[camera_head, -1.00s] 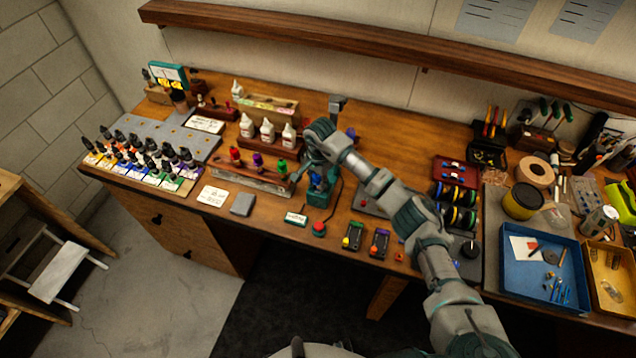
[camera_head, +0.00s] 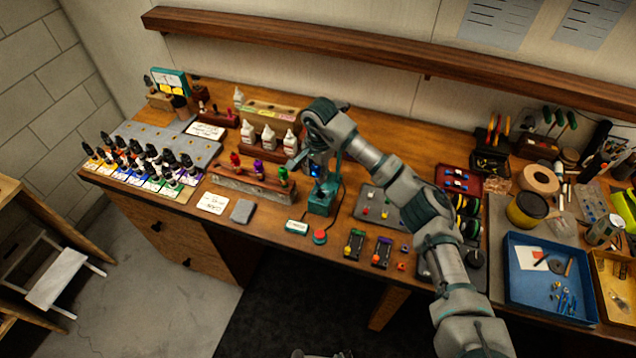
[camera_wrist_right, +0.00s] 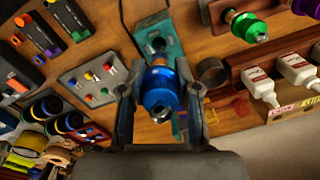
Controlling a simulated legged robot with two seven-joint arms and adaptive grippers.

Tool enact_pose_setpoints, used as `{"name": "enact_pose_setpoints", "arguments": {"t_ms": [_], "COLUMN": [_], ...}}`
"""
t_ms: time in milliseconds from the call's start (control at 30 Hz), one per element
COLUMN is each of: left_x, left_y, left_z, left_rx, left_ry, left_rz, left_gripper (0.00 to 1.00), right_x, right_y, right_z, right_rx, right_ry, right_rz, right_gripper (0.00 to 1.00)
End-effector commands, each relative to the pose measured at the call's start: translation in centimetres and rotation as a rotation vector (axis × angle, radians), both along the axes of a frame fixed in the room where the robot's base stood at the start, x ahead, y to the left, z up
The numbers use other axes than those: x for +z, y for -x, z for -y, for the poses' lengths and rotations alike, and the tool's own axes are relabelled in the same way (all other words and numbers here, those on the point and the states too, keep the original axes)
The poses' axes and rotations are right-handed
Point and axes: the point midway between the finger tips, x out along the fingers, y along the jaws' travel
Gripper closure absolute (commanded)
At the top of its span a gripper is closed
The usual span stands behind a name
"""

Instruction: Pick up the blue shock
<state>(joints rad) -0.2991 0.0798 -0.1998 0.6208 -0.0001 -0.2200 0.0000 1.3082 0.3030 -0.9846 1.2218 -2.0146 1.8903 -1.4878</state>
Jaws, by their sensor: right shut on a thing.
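The blue shock (camera_wrist_right: 160,92) shows in the right wrist view between the two fingers of my right gripper (camera_wrist_right: 160,100), which is shut on it. In the head view the right gripper (camera_head: 305,162) is beside the top of a teal stand (camera_head: 324,196), and a bit of the blue shock (camera_head: 315,171) shows there. The teal stand (camera_wrist_right: 160,35) is behind the shock in the wrist view. I cannot tell whether the shock still touches the stand.
A rack (camera_head: 243,185) with red, purple and green shocks stands left of the stand. White bottles (camera_head: 268,138) stand behind it. A red button (camera_head: 320,237) and small dark trays (camera_head: 354,245) lie in front and right. A blue tray (camera_head: 517,290) is at the right.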

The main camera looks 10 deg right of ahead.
Motion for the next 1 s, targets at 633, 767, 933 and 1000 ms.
{"name": "enact_pose_setpoints", "arguments": {"t_ms": [633, 767, 933, 1000], "left_x": [-3.0, -3.1, -2.9, -2.6], "left_y": [0.5, 0.6, 0.5, 0.5], "left_z": [0.0, 0.0, 0.0, 0.0], "left_rx": [0.0, 0.0, 0.0, 0.0], "left_ry": [0.0, 0.0, 0.0, 0.0], "left_rz": [-0.008, -0.008, -0.008, -0.007], "left_gripper": [0.6, 0.6, 0.6, 0.6], "right_x": [3.1, 3.3, 3.8, 4.3], "right_y": [10.3, 11.7, 12.5, 12.5], "right_z": [-6.0, -6.8, -7.3, -7.3], "right_rx": [0.004, 0.001, -0.001, -0.001], "right_ry": [0.002, 0.0, 0.001, 0.001], "right_rz": [0.001, 0.001, 0.001, 0.001], "right_gripper": [1.0, 1.0, 1.0, 1.0]}}
